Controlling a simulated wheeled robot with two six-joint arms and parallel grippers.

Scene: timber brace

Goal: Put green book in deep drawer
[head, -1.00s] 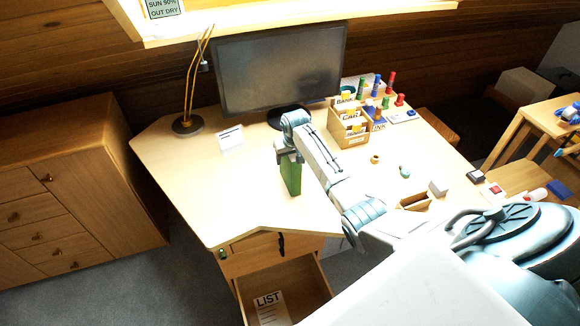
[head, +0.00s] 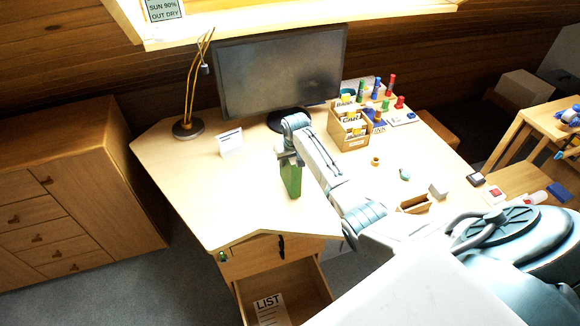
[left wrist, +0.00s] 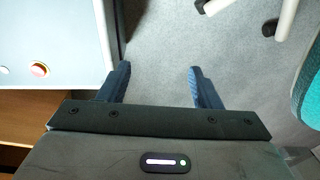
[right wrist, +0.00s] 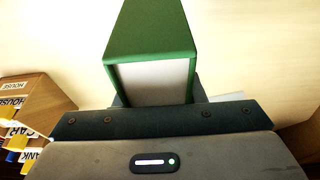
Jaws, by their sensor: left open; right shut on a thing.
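The green book (head: 291,180) hangs upright below my right gripper (head: 290,157) in the head view, over the desk top. My right gripper is shut on it. In the right wrist view the green book (right wrist: 150,35) shows its green cover and pale page edge between the fingers. The deep drawer (head: 296,283) is pulled out at the desk's front, low in the head view, with a LIST sheet (head: 268,308) inside. My left gripper (left wrist: 160,85) is open and empty above the grey floor in the left wrist view; it is not seen in the head view.
The desk top (head: 200,190) is clear on the left front. A monitor (head: 282,70), a lamp (head: 187,127) and a small white card (head: 231,143) stand behind. A card box (head: 350,135) and several small coloured items are at right. A wooden cabinet (head: 70,190) stands left.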

